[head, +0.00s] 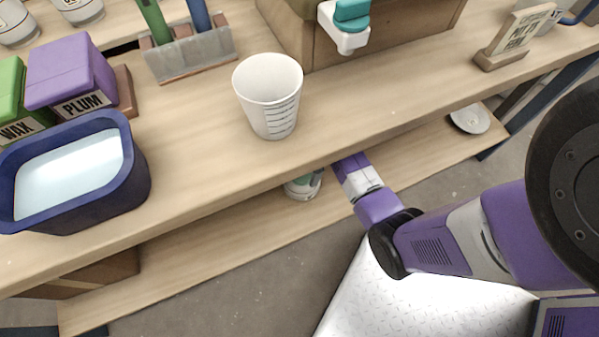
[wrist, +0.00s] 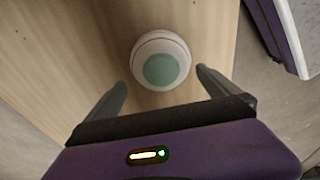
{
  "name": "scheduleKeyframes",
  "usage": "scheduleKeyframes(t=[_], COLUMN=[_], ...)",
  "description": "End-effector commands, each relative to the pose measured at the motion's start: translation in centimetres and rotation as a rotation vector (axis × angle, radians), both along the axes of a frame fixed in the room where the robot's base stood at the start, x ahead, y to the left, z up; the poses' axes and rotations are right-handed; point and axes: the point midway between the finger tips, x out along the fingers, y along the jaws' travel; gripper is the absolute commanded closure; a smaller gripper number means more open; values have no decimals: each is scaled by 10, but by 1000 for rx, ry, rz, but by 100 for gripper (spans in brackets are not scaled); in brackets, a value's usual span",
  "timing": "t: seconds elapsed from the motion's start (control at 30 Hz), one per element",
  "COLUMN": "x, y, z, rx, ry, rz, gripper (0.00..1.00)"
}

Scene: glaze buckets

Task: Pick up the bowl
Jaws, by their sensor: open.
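A shallow white bowl (head: 470,118) sits on the right end of the lower shelf in the head view, well to the right of my arm. My gripper (wrist: 161,80) is open and empty in the wrist view. In the head view my arm reaches under the upper board, which hides the fingers. Just beyond the fingertips in the wrist view is a round white container (wrist: 176,46) with a green centre. It looks like the white and green container (head: 303,187) on the lower shelf, partly covered by the upper board in the head view.
The upper board (head: 200,160) overhangs the lower shelf (head: 240,222). On it are a white measuring cup (head: 266,85), a blue tub (head: 135,180), a purple PLUM block (head: 70,70) and a box with a teal-handled tap (head: 350,12). The lower shelf looks clear between container and bowl.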

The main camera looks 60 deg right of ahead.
Motion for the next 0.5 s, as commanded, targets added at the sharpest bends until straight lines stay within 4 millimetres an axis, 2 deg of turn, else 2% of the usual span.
scheduleKeyframes(t=[0.33, 0.5], x=[4, 5], y=[9, 10], z=[-44, -50], rx=[0, -1], ry=[-1, -2], rz=[-1, 0], gripper=[0, 0])
